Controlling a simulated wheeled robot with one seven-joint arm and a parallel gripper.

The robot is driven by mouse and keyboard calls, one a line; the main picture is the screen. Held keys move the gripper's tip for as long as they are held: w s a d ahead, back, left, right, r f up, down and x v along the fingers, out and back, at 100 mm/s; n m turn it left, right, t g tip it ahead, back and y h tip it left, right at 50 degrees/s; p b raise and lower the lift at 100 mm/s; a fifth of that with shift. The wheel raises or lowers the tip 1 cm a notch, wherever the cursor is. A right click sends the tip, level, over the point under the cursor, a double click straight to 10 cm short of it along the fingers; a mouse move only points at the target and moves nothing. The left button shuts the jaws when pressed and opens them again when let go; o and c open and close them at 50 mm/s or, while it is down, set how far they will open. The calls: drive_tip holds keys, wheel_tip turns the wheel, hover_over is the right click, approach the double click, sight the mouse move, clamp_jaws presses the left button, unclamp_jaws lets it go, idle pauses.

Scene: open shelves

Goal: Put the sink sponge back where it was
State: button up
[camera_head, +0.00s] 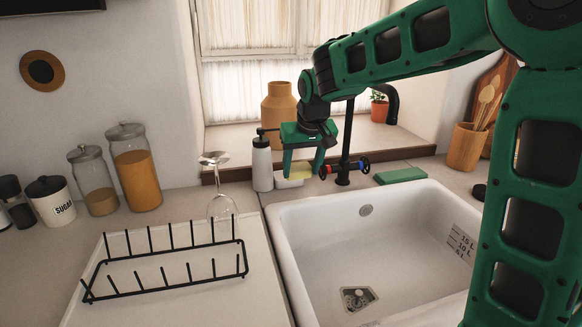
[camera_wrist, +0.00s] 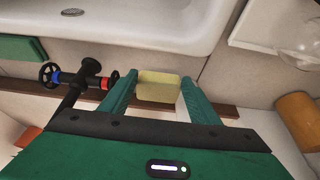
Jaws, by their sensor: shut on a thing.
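The yellow sponge (camera_head: 299,173) is between the two fingers of my gripper (camera_head: 303,172), behind the sink's back left corner. The wrist view shows the sponge (camera_wrist: 158,88) held between the green fingertips (camera_wrist: 158,80), so my gripper is shut on it. A small white holder (camera_head: 288,182) stands just under the sponge in the head view. I cannot tell whether the sponge touches it. The white sink (camera_head: 292,235) is empty.
A white soap bottle (camera_head: 262,166) stands close left of my gripper. The black tap (camera_head: 344,160) with red and blue handles is close on the right. A green slab (camera_head: 400,175) lies beyond it. A wine glass (camera_head: 221,190) and black rack (camera_head: 165,283) are at left.

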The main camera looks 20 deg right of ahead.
sight(296, 164)
drive_tip(key=shift+w+f, duration=0.6)
drive_tip(key=shift+w, duration=0.9)
drive_tip(key=shift+w+f, duration=0.55)
drive_tip(key=shift+w, duration=1)
drive_tip(key=shift+w+f, duration=0.6)
drive_tip(key=shift+w, duration=0.9)
drive_tip(key=shift+f, duration=0.65)
drive_tip(key=o, duration=0.9)
drive_tip(key=shift+o, duration=0.2)
drive_tip(key=shift+r, duration=0.15)
drive_tip(key=shift+r, duration=0.3)
drive_tip(key=v, duration=1.1)
drive_tip(key=shift+r, duration=0.2)
drive_tip(key=shift+s+r, duration=0.2)
drive_tip(key=shift+r, duration=0.25)
